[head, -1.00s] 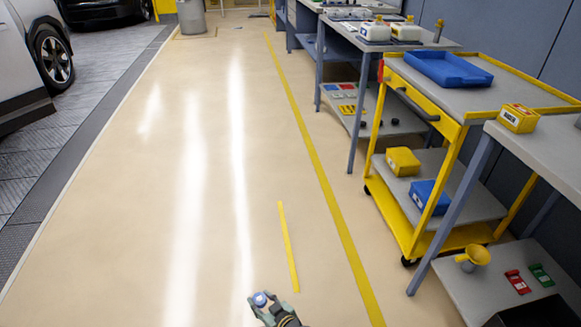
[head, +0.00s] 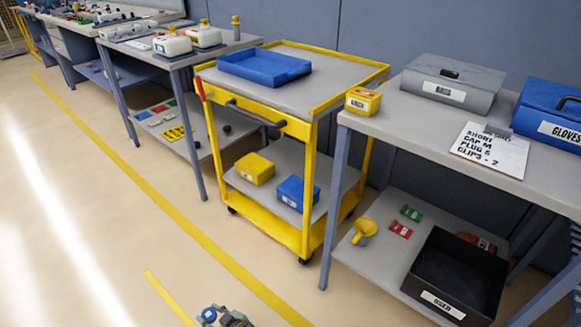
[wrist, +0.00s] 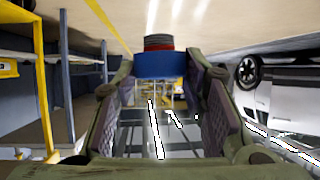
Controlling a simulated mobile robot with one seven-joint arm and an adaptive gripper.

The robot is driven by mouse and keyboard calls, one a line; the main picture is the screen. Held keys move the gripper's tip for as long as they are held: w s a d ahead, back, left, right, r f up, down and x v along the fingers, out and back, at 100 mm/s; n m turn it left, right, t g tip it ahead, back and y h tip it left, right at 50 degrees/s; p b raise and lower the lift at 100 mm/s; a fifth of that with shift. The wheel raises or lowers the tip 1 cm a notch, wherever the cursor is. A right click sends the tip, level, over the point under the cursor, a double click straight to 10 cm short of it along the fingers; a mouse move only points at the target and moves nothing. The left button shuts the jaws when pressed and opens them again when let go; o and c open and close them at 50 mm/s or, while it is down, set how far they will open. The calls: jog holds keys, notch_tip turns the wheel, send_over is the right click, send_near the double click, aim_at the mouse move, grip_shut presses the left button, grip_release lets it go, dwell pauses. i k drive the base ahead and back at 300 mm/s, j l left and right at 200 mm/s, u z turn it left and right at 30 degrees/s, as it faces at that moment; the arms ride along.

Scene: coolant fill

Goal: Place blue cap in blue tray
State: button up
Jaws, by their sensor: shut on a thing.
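The blue cap (head: 208,315) is held at the end of my gripper (head: 222,318), low at the bottom edge of the head view. In the wrist view the cap (wrist: 160,66) sits between the two fingertips of my gripper (wrist: 160,82), with a red band and a dark ribbed part on its far side. The gripper is shut on it. The blue tray (head: 264,68) lies on the top shelf of the yellow cart (head: 283,125). The tray looks empty and is well away from my gripper.
A yellow box (head: 255,168) and a blue box (head: 297,193) sit on the cart's lower shelf. A grey table (head: 440,140) stands right of the cart, with a small yellow bin (head: 363,100) at its near corner. The floor (head: 110,220) before the cart is clear.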

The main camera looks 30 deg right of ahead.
aim_at(252, 65)
jog(key=i+j+z, duration=0.2)
jog(key=j+z, duration=0.2)
jog(key=i+j+z, duration=0.15)
jog(key=j+z, duration=0.25)
jog(key=i+j+z, duration=0.1)
jog(key=j+z, duration=0.9)
jog(key=j, duration=0.25)
jog(key=k+j+z, duration=0.1)
jog(key=j+z, duration=0.15)
jog(key=j, duration=0.3)
